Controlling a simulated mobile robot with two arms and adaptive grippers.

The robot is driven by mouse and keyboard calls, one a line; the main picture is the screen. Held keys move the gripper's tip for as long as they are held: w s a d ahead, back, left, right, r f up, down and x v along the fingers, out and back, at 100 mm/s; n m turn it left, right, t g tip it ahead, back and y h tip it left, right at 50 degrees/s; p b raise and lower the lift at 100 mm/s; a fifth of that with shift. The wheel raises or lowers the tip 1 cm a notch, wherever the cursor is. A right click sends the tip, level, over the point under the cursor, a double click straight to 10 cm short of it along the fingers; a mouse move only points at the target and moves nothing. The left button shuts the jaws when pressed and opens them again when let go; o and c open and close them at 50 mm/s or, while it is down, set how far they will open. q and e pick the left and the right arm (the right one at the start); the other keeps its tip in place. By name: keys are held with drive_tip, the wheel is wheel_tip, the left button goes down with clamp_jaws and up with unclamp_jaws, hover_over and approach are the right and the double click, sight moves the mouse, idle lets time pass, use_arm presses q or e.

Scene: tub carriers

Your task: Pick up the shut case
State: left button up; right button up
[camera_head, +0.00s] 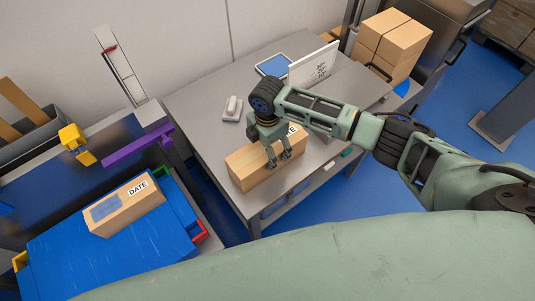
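A closed brown carton with a white DATE label (245,172) lies on the grey table, its top partly covered by my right gripper. My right gripper (279,158) points down over this carton with its two fingers apart. The fingertips are at or just above the carton's top face; I cannot tell whether they touch it. A second brown carton (125,212) with a DATE label and a blue patch on top lies on the blue surface at left. My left gripper is not in view.
The grey table (205,95) also holds a white device (232,108), a blue-screened tablet (273,65) and an upright white sign (313,64). Stacked cartons (392,42) stand at back right. Purple (137,147) and yellow (76,145) parts are at left. Blue floor is open at right.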

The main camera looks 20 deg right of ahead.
drive_tip(key=c, duration=1.7)
drive_tip(key=shift+w+r, duration=0.15)
